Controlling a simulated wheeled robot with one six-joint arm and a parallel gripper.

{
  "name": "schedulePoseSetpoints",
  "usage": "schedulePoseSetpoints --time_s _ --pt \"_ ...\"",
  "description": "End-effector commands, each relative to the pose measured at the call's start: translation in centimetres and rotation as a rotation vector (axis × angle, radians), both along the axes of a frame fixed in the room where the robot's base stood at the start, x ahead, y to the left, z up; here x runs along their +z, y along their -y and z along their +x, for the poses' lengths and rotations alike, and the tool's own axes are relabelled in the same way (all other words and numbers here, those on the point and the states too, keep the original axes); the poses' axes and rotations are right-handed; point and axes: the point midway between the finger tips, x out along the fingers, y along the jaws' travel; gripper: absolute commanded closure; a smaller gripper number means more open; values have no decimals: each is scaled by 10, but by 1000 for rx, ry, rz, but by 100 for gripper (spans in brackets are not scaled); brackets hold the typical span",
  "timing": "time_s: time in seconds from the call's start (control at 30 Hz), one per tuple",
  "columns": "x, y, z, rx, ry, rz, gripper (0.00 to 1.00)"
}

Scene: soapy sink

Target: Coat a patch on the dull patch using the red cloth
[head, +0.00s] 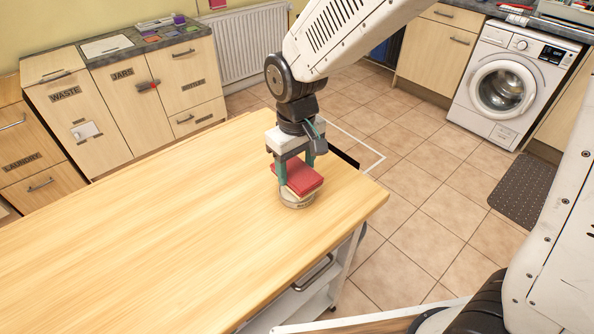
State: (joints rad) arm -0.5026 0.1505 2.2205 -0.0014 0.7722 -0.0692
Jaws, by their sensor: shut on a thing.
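My gripper (298,168) points down over the near right part of the wooden table. It is shut on the red cloth (306,179), which looks like a thick folded pad with a pale lower edge. The cloth is directly over a low round pale object (298,202) on the table. I cannot tell whether the cloth touches it. The cloth and fingers hide most of the round object's top. I cannot make out a dull patch on the visible surfaces.
The wooden table (150,240) is bare to the left of my gripper, and its right edge is close by. Labelled cabinets (130,90) and a radiator (240,45) stand behind. A washing machine (510,85) and a dark mat (532,190) are at the right.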

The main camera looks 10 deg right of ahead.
Motion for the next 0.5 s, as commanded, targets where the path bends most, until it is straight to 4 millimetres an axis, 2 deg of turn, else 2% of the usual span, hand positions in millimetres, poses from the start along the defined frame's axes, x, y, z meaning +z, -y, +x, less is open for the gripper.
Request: schedulePoseSetpoints --time_s 0.3,0.5 --pt "27 0 1 0 3 2 60" --pt "38 0 0 0 2 1 60"
